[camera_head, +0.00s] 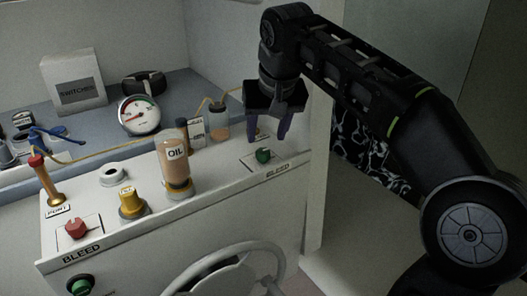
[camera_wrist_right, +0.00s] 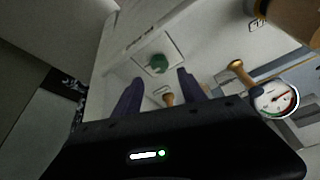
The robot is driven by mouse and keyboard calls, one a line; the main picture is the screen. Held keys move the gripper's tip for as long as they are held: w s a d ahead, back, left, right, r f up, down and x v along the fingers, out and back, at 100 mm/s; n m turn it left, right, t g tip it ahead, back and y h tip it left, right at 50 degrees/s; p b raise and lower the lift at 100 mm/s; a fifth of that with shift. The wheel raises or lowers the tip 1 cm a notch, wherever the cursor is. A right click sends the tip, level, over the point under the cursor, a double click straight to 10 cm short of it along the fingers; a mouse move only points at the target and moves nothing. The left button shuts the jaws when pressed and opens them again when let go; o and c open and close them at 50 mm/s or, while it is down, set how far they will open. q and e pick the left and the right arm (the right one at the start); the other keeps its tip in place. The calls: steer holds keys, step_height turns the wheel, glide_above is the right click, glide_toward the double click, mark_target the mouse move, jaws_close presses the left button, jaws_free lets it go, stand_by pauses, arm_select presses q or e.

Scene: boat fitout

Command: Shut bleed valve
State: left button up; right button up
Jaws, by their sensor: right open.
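A green bleed valve knob (camera_head: 263,155) sits on a white square plate at the right end of the console top, above a BLEED label (camera_head: 278,169). It also shows in the right wrist view (camera_wrist_right: 157,64), just beyond the fingertips. A red bleed valve knob (camera_head: 76,228) sits on a similar plate at the left end, above another BLEED label (camera_head: 82,253). My right gripper (camera_head: 267,139) points down over the green knob, its two dark fingers apart with nothing held. The fingers appear above the knob; contact is not evident. My left gripper is out of view.
An oil bottle (camera_head: 174,166), a yellow knob (camera_head: 130,202), a brass lever with red top (camera_head: 46,180) and a round gauge (camera_head: 139,114) stand left of my right gripper. A wheel (camera_head: 232,268) is on the front face. A white post (camera_head: 325,150) stands close right.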

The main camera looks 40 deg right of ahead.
mark_target(263, 150)
steer(key=x, duration=0.6)
steer(key=shift+b, duration=0.4)
steer(key=shift+c, duration=0.4)
jaws_close()
